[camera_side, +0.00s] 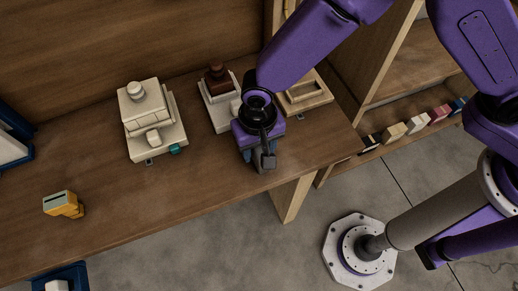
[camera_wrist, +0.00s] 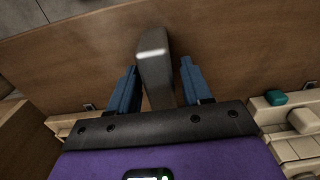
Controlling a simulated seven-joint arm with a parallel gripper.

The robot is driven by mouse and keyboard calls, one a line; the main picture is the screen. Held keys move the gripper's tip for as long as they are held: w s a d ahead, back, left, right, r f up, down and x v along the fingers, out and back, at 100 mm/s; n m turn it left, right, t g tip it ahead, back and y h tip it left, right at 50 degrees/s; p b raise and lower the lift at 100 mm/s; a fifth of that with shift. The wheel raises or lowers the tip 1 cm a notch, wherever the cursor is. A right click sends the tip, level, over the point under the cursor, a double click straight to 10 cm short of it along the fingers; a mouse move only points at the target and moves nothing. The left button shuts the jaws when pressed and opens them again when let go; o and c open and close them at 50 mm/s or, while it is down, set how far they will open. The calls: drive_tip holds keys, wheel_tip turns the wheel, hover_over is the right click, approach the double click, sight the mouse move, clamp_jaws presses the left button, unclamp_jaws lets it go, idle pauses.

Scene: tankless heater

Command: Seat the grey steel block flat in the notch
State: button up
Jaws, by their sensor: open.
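The grey steel block (camera_wrist: 154,65) stands between the two blue fingers of my gripper (camera_wrist: 158,78) in the wrist view. The fingers are open, with a gap visible on each side of the block. In the side view my gripper (camera_side: 260,160) is low over the front edge of the wooden bench, and a dark grey piece (camera_side: 268,160) shows at its tip. The block's lower end is hard to make out. I cannot make out the notch; my gripper and arm cover part of the fixtures behind.
A cream fixture (camera_side: 150,118) with a teal button stands left of my gripper. A fixture with a brown knob (camera_side: 217,78) and a wooden frame (camera_side: 306,94) stand behind it. A yellow object (camera_side: 63,204) lies at left. The bench (camera_side: 110,215) is clear between.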

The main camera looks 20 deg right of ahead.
clamp_jaws()
drive_tip(key=shift+r, duration=1.05)
drive_tip(key=shift+r, duration=2.4)
